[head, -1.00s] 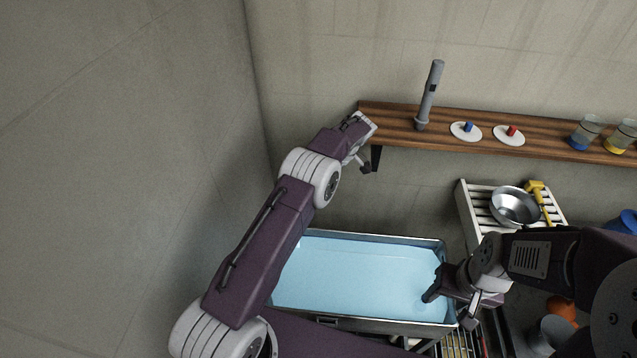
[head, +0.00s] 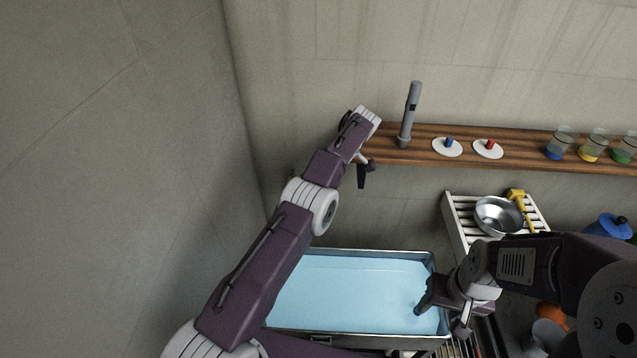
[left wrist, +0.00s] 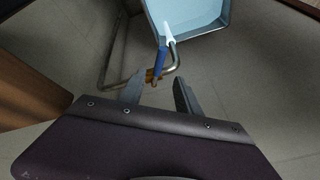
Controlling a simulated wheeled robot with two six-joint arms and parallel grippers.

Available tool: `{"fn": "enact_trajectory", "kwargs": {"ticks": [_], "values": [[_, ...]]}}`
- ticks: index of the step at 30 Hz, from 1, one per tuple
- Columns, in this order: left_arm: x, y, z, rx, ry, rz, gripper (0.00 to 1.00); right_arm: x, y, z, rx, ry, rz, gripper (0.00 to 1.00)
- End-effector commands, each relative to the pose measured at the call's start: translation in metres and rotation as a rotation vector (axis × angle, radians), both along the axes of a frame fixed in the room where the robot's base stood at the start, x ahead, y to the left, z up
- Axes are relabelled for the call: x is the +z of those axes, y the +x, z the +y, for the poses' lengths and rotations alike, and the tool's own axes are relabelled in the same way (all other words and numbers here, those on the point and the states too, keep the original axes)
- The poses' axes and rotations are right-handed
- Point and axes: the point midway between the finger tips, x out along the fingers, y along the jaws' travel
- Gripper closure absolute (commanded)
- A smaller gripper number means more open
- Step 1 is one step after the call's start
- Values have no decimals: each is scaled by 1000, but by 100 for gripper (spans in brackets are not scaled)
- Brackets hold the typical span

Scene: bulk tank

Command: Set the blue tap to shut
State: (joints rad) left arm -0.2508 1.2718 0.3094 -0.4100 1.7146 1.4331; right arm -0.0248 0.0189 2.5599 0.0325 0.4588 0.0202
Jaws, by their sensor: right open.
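In the left wrist view a blue tap handle (left wrist: 160,62) sits on a brass valve body (left wrist: 154,75) in a bent metal pipe (left wrist: 114,86). The handle points up the picture toward the blue-lined tank and looks roughly crosswise to the pipe at the valve. My left gripper (left wrist: 158,92) is open, its two fingers apart, with the valve showing beyond and between their tips; I see no contact. In the head view my left gripper (head: 363,172) is small, near the shelf's left end. The tap is not visible there. My right gripper (head: 421,303) is open over the tank's right side.
The tank (head: 345,251) stands below the wall. A wooden shelf (head: 525,155) holds a grey cylinder (head: 411,110), blue (head: 449,142) and red (head: 491,144) knobs on white discs, and several glasses. A slatted rack (head: 459,215) holds a metal bowl (head: 497,214).

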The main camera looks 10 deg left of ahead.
Motion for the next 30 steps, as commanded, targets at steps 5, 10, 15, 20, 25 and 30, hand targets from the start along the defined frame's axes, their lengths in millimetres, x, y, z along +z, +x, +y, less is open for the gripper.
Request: {"fn": "enact_trajectory", "kwargs": {"ticks": [5,10,15,20,25,30], "values": [[-1,0,0,-1,0,0,69,-1,0,0,0,0,0,49],[-6,20,32,-157,21,3,100,-7,0,0,0,0,0,49],[-15,54,110,-633,113,51,100,-19,0,0,0,0,0,49],[-24,61,165,-1141,236,141,100,-29,0,0,0,0,0,49],[-38,37,188,-1687,390,237,100,-39,0,0,0,0,0,49],[-49,-16,168,-2200,604,268,100,-50,0,0,0,0,0,49]]}}
